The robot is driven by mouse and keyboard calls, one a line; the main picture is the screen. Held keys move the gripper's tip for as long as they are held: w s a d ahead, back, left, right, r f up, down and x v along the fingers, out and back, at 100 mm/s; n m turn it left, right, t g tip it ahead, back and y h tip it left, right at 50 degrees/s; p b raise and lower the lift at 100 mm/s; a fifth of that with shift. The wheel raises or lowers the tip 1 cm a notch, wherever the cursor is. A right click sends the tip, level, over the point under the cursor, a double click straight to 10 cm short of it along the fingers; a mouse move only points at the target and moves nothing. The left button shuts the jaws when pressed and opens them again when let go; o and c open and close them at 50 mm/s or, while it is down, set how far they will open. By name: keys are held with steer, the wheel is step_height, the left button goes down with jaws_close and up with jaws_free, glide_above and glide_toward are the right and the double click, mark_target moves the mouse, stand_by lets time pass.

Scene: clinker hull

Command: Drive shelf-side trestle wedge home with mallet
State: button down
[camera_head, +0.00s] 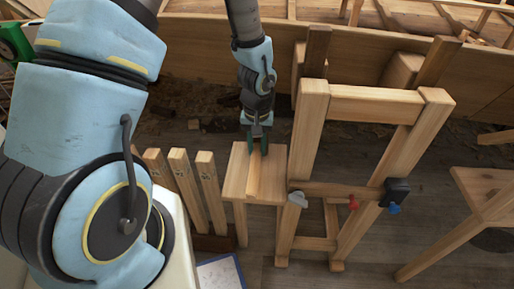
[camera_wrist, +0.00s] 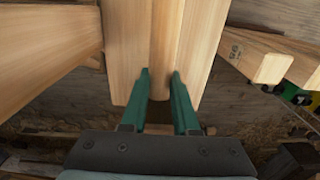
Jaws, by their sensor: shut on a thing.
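A wooden trestle frame (camera_head: 375,105) stands right of my gripper, against the planked hull. I cannot make out which small piece on it is the wedge. My gripper (camera_head: 257,145) points down at the far edge of a small wooden stand (camera_head: 236,180). In the wrist view its green fingers (camera_wrist: 161,80) lie either side of a narrow wooden strip (camera_wrist: 166,40), which runs along the middle of the stand's top. The fingers appear shut on this strip's end. No mallet head can be made out in either view.
Several upright boards (camera_head: 184,175) stand left of the stand. Lower on the trestle are a grey piece (camera_head: 298,199), a red piece (camera_head: 352,202) and a black block (camera_head: 396,190) with a blue part. Another wooden trestle (camera_head: 485,195) is at the right. Hull planking (camera_head: 215,50) runs behind.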

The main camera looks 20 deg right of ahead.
step_height(320, 180, up, 7)
steer(key=p, duration=0.5)
steer(key=shift+r, duration=0.2)
steer(key=shift+f, duration=0.1)
steer(key=c, duration=1.2)
jaws_free()
steer(key=shift+c, duration=0.2)
jaws_close()
